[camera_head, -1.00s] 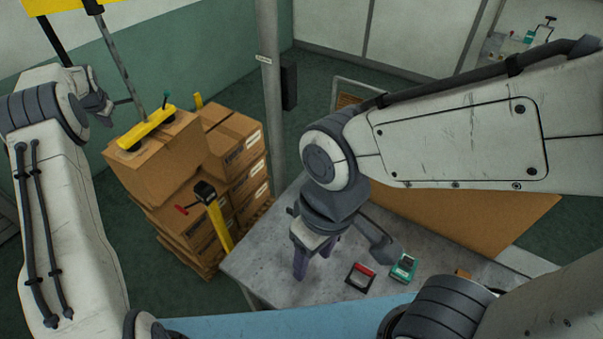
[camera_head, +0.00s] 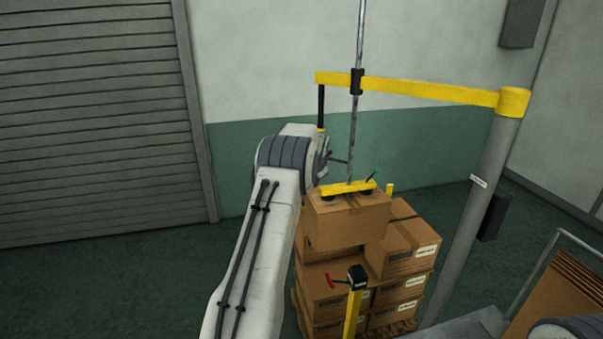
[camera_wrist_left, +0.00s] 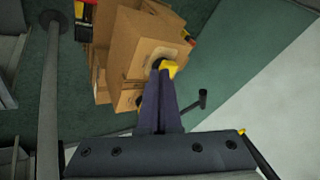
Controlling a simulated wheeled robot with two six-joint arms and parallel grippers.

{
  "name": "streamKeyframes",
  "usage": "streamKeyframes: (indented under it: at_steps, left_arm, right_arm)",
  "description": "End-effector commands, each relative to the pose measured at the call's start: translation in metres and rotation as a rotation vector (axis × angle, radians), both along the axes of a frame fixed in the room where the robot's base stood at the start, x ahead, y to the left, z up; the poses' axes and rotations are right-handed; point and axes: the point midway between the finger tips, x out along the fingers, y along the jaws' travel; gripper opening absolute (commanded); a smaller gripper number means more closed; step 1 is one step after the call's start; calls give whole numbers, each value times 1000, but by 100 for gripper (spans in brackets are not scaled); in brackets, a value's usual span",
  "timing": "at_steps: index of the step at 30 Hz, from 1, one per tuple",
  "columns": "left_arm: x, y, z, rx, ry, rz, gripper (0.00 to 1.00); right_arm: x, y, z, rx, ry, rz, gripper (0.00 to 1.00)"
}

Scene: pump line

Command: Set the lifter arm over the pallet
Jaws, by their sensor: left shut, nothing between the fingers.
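The yellow lifter arm (camera_head: 430,91) reaches left from a grey post (camera_head: 478,190), above the boxes. A thin tube (camera_head: 353,140) runs down from it to a yellow suction bar (camera_head: 347,187) on the top carton (camera_head: 345,222). I cannot tell whether that carton rests on the stack or hangs. The pallet (camera_head: 398,330) shows only slightly under the stacked cartons. My left gripper (camera_head: 328,160) is beside the tube, below the dark rod (camera_head: 321,105) hanging from the arm's end. In the wrist view its fingers (camera_wrist_left: 162,75) are shut and empty, overlapping the yellow bar. My right gripper is out of view.
A yellow post with a black head and red handle (camera_head: 355,290) stands before the stack. A grey table (camera_head: 465,328) and leaning brown sheets (camera_head: 560,290) are at lower right. A shutter (camera_head: 90,110) covers the left wall. Floor left of the stack is clear.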

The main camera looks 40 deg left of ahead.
Motion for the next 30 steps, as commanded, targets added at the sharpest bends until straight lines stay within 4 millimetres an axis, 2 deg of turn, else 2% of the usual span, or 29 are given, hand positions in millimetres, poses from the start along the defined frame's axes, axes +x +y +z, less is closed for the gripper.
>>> streamKeyframes:
  at_steps: [1,6,12,15,21,30]
  left_arm:
    - [-7,-4,-4,1,-1,-2,0]
    - [-24,6,33,2,-6,-4,0]
    - [-38,10,66,1,-3,-13,0]
    - [-44,15,77,2,-2,-11,0]
    - [-49,18,85,0,-1,-11,0]
    - [-50,19,85,0,1,-9,0]
  right_arm:
    - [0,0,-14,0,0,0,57]
    - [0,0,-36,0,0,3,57]
    - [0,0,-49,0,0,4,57]
    - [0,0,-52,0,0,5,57]
    - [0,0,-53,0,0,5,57]
    - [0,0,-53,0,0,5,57]
